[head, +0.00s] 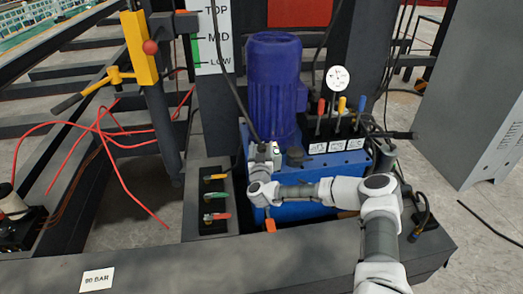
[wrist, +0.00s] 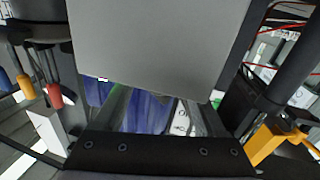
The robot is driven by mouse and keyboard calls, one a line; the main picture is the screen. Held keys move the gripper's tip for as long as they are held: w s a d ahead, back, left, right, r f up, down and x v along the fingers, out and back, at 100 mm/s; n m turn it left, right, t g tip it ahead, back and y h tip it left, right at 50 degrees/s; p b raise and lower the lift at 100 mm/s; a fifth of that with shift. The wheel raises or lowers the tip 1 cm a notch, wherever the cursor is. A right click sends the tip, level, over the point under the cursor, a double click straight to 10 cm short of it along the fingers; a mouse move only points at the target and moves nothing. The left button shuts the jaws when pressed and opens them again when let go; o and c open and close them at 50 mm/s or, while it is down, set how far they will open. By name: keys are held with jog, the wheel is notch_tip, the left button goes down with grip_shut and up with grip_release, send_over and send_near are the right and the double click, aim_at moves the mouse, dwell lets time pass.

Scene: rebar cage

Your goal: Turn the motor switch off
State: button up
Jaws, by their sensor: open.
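The blue motor (head: 274,80) stands on the blue power unit (head: 352,160); part of the motor also shows between my fingers in the wrist view (wrist: 145,110). My gripper (head: 264,152) is at the motor's lower front, in front of the unit, with its fingers apart and nothing seen between them. A small pale box with a green patch (head: 277,153) shows right beside the gripper; I cannot tell whether it is the motor switch. A plain grey panel (wrist: 160,45) fills the upper middle of the wrist view and hides what lies behind it. No switch position can be read.
Red, yellow and blue levers (head: 342,106) and a gauge (head: 338,78) stand right of the motor. A valve block with yellow, green and red handles (head: 216,195) is at left. A dark beam (head: 150,270) runs across the front. A grey cabinet (head: 475,100) stands at right.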

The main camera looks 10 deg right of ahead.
jog(key=shift+w, duration=0.2)
grip_shut()
dwell(0.3)
jog(key=shift+r+n+y, duration=0.15)
jog(key=shift+n+y, duration=0.55)
jog(key=shift+y, duration=0.2)
jog(key=shift+d+n+y, duration=0.1)
jog(key=shift+n+y, duration=1)
jog(key=shift+y, duration=0.7)
jog(key=shift+n+y, duration=1.1)
jog(key=shift+y, duration=0.7)
jog(key=shift+s+f+n+g+y, duration=0.1)
jog(key=shift+n+g+y, duration=0.95)
jog(key=shift+y, duration=0.45)
jog(key=shift+f+n+g+y, duration=0.1)
jog(key=shift+n+g+y, duration=0.75)
jog(key=shift+n+y, duration=0.5)
jog(key=shift+y, duration=0.35)
